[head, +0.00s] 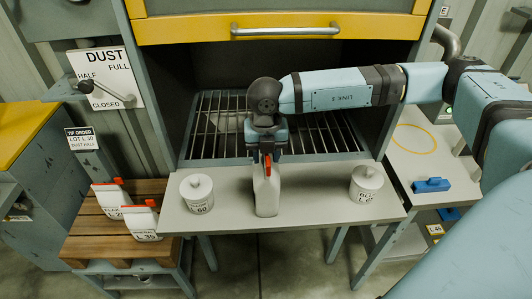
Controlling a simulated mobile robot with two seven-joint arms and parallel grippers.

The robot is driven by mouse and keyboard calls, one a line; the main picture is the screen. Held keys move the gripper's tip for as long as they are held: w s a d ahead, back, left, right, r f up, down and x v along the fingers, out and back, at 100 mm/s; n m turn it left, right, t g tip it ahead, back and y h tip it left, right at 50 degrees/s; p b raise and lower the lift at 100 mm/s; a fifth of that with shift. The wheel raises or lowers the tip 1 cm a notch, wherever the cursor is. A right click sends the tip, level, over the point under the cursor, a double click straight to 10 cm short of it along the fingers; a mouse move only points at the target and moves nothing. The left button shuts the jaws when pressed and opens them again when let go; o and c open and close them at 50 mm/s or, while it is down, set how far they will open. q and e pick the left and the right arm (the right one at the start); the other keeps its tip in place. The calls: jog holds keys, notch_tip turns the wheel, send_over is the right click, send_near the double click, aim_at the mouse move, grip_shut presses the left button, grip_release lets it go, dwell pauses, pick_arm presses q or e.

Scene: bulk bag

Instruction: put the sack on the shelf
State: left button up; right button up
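A white sack (266,195) with a red top stands upright on the grey shelf (232,212) in front of the cabinet, seen nearly edge-on. My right gripper (267,157) points down over the sack, its fingers closed around the red top. I cannot tell whether the sack's base bears on the shelf or hangs just above it. My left gripper is not in view.
White lidded pots stand on the shelf at left (197,193) and right (366,186). A wire grate (215,120) lies behind, under the raised yellow hood (180,28). A lever (108,93) is at left. A blue block (431,185) sits on the right table.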

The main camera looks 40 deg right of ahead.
notch_tip(320, 180, up, 12)
jog(key=b, duration=0.1)
dwell(0.6)
